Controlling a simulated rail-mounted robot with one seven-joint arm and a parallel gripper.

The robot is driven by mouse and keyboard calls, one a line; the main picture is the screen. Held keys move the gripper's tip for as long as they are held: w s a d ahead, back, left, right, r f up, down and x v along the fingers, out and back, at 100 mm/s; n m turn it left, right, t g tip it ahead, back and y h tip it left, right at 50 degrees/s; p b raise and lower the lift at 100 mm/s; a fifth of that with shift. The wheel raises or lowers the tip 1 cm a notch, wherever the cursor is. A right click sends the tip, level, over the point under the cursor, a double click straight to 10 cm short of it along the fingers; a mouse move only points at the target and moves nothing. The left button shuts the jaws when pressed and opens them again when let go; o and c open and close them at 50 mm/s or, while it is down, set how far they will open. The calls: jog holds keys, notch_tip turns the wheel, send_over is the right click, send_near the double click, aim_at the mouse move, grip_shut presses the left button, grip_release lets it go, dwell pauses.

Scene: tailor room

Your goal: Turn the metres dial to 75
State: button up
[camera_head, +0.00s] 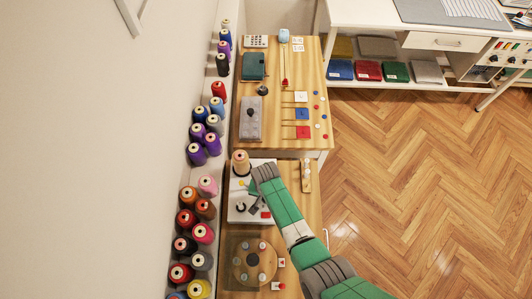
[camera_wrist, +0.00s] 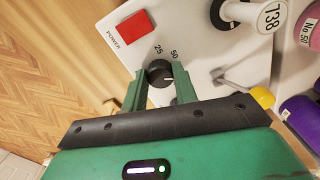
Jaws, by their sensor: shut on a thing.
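The metres dial (camera_wrist: 160,72) is a dark round knob on a white machine panel (camera_wrist: 205,50). The panel also shows in the head view (camera_head: 236,213). In the wrist view the numbers 25 and 50 show beside the dial's far side. A small white mark on the dial points roughly right, past the 50; no number 75 is visible. My gripper (camera_wrist: 159,84) has a green finger on each side of the dial and is shut on it. In the head view my gripper (camera_head: 252,188) is over the panel, and the dial cannot be made out clearly there.
A red power switch (camera_wrist: 135,26) is beside the dial. A white piece marked 738 (camera_wrist: 268,17) and a yellow-tipped metal lever (camera_wrist: 262,97) are to the right. A thread cone (camera_head: 241,160) stands at the panel's back; thread spools (camera_head: 186,220) line the wall at left.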

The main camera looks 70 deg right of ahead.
jog(key=o, duration=1)
jog(key=shift+c, duration=0.2)
jog(key=shift+r, duration=0.1)
notch_tip(320, 180, up, 8)
jog(key=shift+f+p, duration=0.15)
jog(key=shift+p, duration=0.5)
